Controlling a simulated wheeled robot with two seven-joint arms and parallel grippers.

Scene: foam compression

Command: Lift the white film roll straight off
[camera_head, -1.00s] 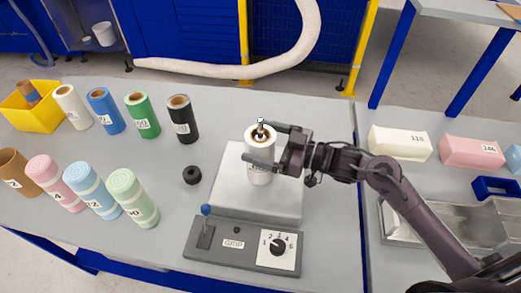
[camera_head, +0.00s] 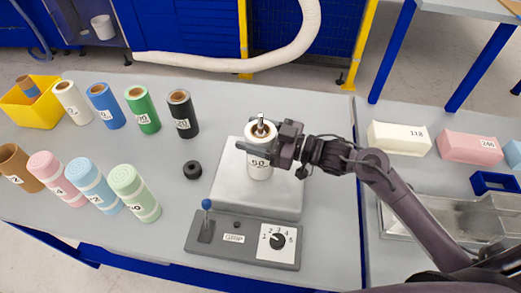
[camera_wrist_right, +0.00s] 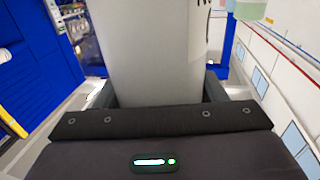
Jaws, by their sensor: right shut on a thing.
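The white film roll (camera_head: 259,171) stands upright over the pale metal plate (camera_head: 255,200), with a metal spindle tip (camera_head: 261,119) showing at its core. My right gripper (camera_head: 262,146) comes in from the right and is shut on the roll near its top. In the right wrist view the roll (camera_wrist_right: 150,50) fills the space between the fingers. I cannot tell whether its base touches the plate. My left gripper is not in view.
A control panel (camera_head: 243,238) with a blue-knobbed lever and a dial sits in front of the plate. A black ring (camera_head: 193,170) lies to its left. Several coloured rolls and a yellow bin (camera_head: 35,108) stand at the left. Foam blocks (camera_head: 398,138) lie at the right.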

